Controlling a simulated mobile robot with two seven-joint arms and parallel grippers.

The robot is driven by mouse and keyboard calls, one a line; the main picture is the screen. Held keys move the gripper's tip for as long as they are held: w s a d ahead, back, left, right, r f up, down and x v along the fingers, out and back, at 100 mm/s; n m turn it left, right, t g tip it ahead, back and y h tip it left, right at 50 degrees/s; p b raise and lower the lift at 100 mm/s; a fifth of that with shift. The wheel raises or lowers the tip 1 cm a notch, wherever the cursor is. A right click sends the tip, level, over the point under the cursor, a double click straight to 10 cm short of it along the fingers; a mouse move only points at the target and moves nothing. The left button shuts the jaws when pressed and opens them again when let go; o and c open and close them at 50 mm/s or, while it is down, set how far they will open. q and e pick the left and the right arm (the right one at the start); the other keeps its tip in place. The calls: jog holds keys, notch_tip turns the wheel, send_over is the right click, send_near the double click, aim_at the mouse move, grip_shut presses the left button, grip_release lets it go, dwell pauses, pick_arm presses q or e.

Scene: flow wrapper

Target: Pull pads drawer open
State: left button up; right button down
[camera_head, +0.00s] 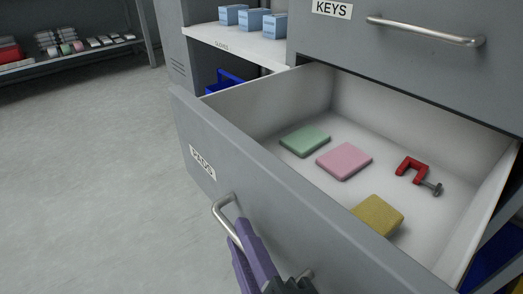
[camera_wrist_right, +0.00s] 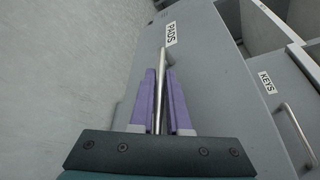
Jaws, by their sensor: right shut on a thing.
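The pads drawer (camera_head: 290,195), grey with a white PADS label, stands open in the head view. Inside lie a green pad (camera_head: 305,140), a pink pad (camera_head: 344,161), a yellow pad (camera_head: 378,214) and a red clamp (camera_head: 412,168). My right gripper (camera_head: 243,240) has purple fingers and is shut on the drawer's metal bar handle (camera_head: 222,206). In the right wrist view the handle (camera_wrist_right: 162,70) runs between the two purple fingers (camera_wrist_right: 162,100). My left gripper is in neither view.
The closed KEYS drawer (camera_head: 420,65) with its bar handle (camera_head: 425,31) is above the open drawer. A shelf with blue boxes (camera_head: 252,20) and a blue bin (camera_head: 224,80) is behind. A rack (camera_head: 75,55) stands far left. The floor (camera_head: 90,180) at left is clear.

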jog(key=shift+s+a, duration=0.15)
jog(key=shift+a, duration=0.05)
jog(key=c, duration=0.9)
grip_release()
jog(key=shift+s, duration=0.1)
jog(key=p+v, duration=0.3)
jog(key=v, duration=0.6)
jog(key=shift+s+d+r+p, duration=0.1)
jog(key=shift+s+r+p, duration=0.05)
jog(key=shift+s+p, duration=0.15)
